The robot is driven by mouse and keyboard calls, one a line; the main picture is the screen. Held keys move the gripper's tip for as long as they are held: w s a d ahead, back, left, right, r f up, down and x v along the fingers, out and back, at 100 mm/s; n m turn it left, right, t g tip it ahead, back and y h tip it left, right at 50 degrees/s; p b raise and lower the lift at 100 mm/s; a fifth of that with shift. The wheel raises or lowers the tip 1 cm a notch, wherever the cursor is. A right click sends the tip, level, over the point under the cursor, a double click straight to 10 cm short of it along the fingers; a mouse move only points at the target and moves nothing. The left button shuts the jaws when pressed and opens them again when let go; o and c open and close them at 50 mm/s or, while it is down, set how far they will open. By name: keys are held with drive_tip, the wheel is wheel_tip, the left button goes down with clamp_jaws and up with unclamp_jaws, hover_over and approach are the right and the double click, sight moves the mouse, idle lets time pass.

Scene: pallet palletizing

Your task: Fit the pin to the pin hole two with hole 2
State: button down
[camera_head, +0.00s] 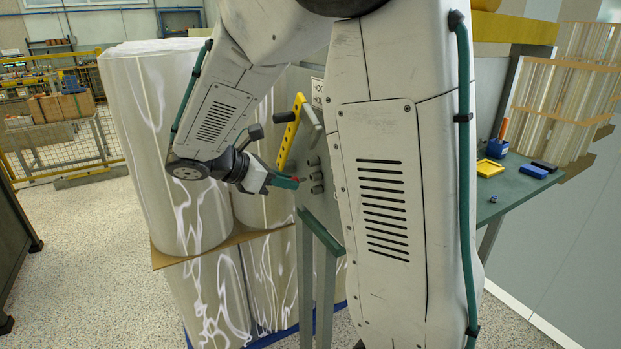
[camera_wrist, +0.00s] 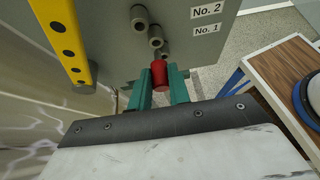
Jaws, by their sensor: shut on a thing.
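My gripper (camera_head: 287,182) is shut on a red pin (camera_wrist: 159,74), held between its two teal fingers (camera_wrist: 161,90). In the head view only a speck of red shows at the fingertips. Several grey round pin holes (camera_wrist: 155,36) stick out of a grey panel (camera_wrist: 185,45) in a row. The labels No. 2 (camera_wrist: 206,11) and No. 1 (camera_wrist: 206,29) are on the panel to their right. The pin is in front of the lowest holes and partly hides them. I cannot tell whether it touches one. The holes (camera_head: 315,175) also show in the head view, just right of my fingertips.
A yellow bar with dark holes (camera_wrist: 64,40) is left of the pin holes. Wrapped rolls (camera_head: 150,130) stand close behind my arm. A green table (camera_head: 515,185) at right bears a yellow tray (camera_head: 490,168) and a blue tray (camera_head: 532,171). Floor at left is open.

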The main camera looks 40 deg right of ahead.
drive_tip(key=shift+s+d, duration=0.25)
drive_tip(key=shift+d, duration=0.6)
drive_tip(key=shift+s+d, duration=0.25)
drive_tip(key=shift+d, duration=0.6)
idle(0.5)
drive_tip(key=c, duration=1.2)
unclamp_jaws()
drive_tip(key=shift+c, duration=0.2)
drive_tip(key=v, duration=0.7)
drive_tip(key=shift+a+r, duration=0.2)
drive_tip(key=shift+a, duration=0.15)
drive_tip(key=shift+w, duration=0.1)
drive_tip(key=s+a+m+t+y, duration=0.1)
drive_tip(key=s+a+m+y, duration=0.2)
drive_tip(key=s, duration=0.4)
drive_tip(key=s+a+f+m+t+y, duration=0.1)
drive_tip(key=s+a+m+t+y, duration=0.1)
drive_tip(key=s+a+m+y, duration=0.2)
drive_tip(key=s+a+f+m+t+y, duration=0.1)
drive_tip(key=s+a+m+y, duration=0.3)
drive_tip(key=s+m, duration=0.3)
drive_tip(key=s, duration=0.3)
drive_tip(key=shift+a+m+t+y, duration=0.25)
drive_tip(key=shift+m+t+y, duration=0.05)
drive_tip(key=shift+m+t, duration=0.1)
